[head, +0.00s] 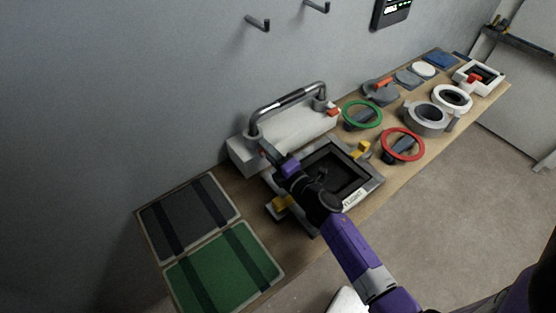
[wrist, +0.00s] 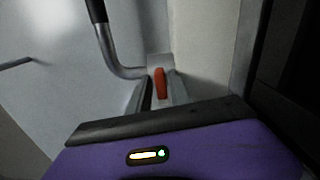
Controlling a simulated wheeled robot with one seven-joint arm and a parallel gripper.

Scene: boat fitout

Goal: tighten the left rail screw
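A grab rail (head: 290,100) with a dark middle section and grey bent ends stands on a white block (head: 240,158) against the wall. A red-orange lever-like piece (head: 333,112) sits by the rail's right foot in the head view. My gripper (head: 266,150) is in front of the block near the rail's left foot and covers part of that area. The left rail screw cannot be made out in the head view. The wrist view shows a bent rail end (wrist: 112,58) and a red piece (wrist: 160,84) beside its foot; I cannot tell which end. The gripper's fingertips are unclear.
A dark open-topped box (head: 372,184) marked "FLIGHT" lies beneath my arm, with yellow clips. Dark (head: 188,218) and green (head: 222,268) panels lie left. A green ring (head: 378,117), a red ring (head: 417,135) and other fittings crowd the right. Wall hooks (head: 258,24) stick out above.

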